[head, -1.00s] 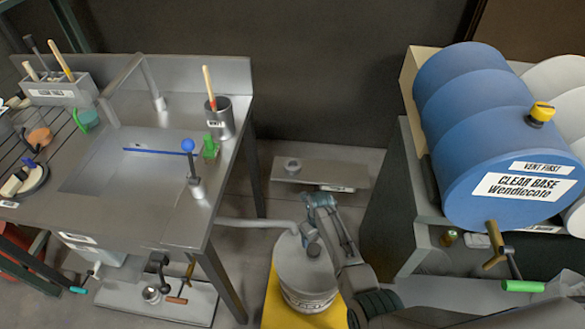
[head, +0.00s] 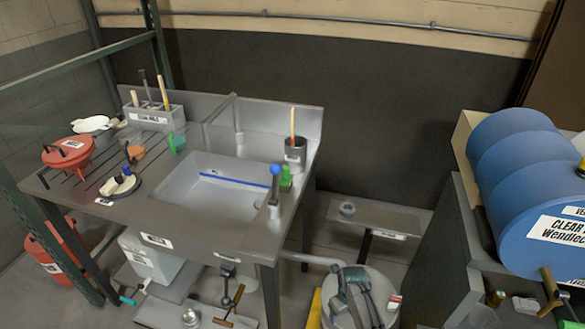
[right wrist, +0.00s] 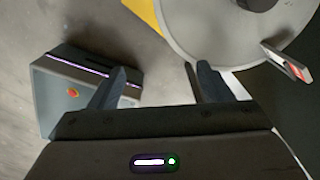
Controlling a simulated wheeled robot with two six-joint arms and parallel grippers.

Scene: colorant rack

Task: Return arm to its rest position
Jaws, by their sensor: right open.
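My right gripper (head: 351,276) shows low in the head view, in front of the top of a grey drum (head: 384,281). In the right wrist view its two dark fingers (right wrist: 157,80) stand wide apart with nothing between them. The drum's pale round lid (right wrist: 225,35) shows beyond the fingers there. I cannot tell whether the gripper touches the drum. Most of the right arm is out of the head view. My left gripper is in neither view.
A steel sink bench (head: 160,222) stands at left, with a cup holding a brush (head: 295,155) at its right end. A blue barrel (head: 530,180) lies on a dark cabinet (head: 445,250) at right. A low bench (head: 400,221) stands between them.

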